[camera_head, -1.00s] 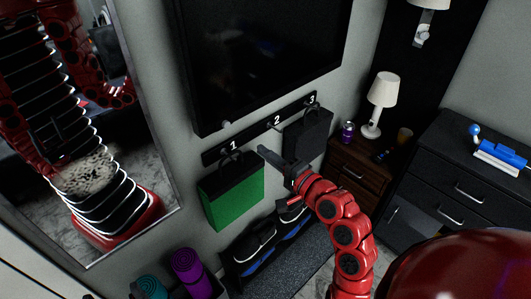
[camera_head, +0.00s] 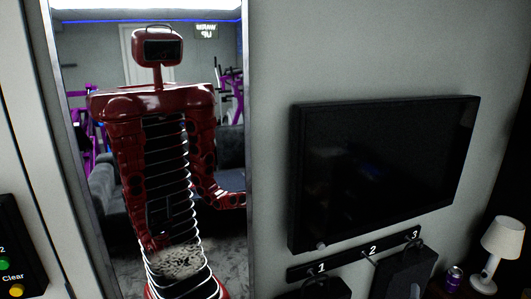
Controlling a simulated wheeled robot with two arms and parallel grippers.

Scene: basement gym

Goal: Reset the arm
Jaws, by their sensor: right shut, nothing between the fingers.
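My body shows as a red reflection in the tall mirror (camera_head: 246,120) on the left. In that reflection my right arm (camera_head: 226,196) is bent at the elbow, its forearm reaching to the mirror's right edge. The gripper at its end is small and partly cut off there; it is shut with nothing in it. The other arm hangs bent beside the column in the reflection, and its gripper cannot be made out. Neither arm shows directly in front of the camera.
A black wall screen (camera_head: 380,165) hangs right of the mirror. Below it is a numbered hook rail (camera_head: 345,262) with dark bags (camera_head: 405,272). A white lamp (camera_head: 500,240) and purple can (camera_head: 454,277) stand at lower right. A button panel (camera_head: 18,245) is at far left.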

